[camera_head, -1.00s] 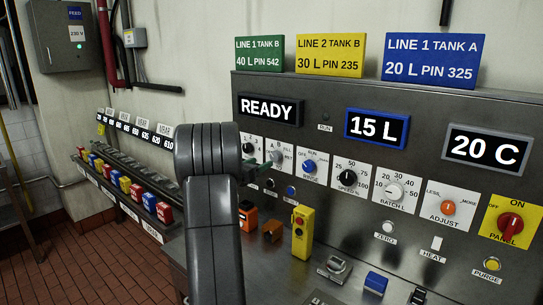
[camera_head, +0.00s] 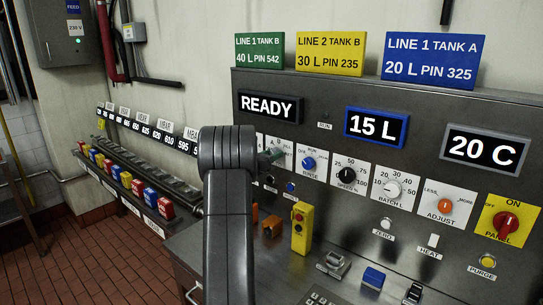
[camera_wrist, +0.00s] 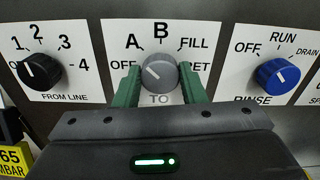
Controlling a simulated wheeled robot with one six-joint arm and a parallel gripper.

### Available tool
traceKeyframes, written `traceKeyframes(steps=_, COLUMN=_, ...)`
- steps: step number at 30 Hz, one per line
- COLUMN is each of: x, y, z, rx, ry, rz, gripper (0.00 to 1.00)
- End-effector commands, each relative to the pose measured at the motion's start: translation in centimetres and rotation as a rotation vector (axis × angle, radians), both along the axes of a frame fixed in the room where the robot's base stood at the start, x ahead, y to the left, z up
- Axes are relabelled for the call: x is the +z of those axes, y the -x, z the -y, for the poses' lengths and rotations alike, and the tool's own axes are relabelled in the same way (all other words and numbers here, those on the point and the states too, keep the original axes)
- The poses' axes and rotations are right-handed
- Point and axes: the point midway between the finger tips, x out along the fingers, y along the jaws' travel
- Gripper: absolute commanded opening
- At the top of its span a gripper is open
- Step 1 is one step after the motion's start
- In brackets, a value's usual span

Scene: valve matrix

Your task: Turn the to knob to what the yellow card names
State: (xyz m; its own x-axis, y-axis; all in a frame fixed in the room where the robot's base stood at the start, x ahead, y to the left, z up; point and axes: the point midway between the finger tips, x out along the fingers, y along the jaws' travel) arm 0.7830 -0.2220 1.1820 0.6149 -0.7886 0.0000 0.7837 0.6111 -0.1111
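The yellow card (camera_head: 330,54) stands on top of the panel and reads "LINE 2 TANK B, 30 L, PIN 235". In the wrist view the grey TO knob (camera_wrist: 160,73) has marks OFF, A, B, FILL and RET. Its pale pointer line tilts up and left, toward A. My gripper (camera_wrist: 160,80) has its green fingers either side of this knob, with slim gaps seeming to show, so it looks open around it. In the head view my gripper (camera_head: 272,157) is at the panel, and my arm hides much of that area.
The black FROM LINE knob (camera_wrist: 39,71) is left of the TO knob, pointing near 1. The blue RINSE knob (camera_wrist: 278,74) is close on the right. A yellow pendant box (camera_head: 302,228) stands on the ledge below. The display (camera_head: 270,107) reads READY.

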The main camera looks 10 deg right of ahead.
Motion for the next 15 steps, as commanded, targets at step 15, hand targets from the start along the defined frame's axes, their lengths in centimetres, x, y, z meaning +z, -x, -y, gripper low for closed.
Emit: traceKeyframes(steps=15, x=-0.63, y=0.03, z=-0.05, rx=0.001, ry=-0.058, rz=0.075, gripper=0.14)
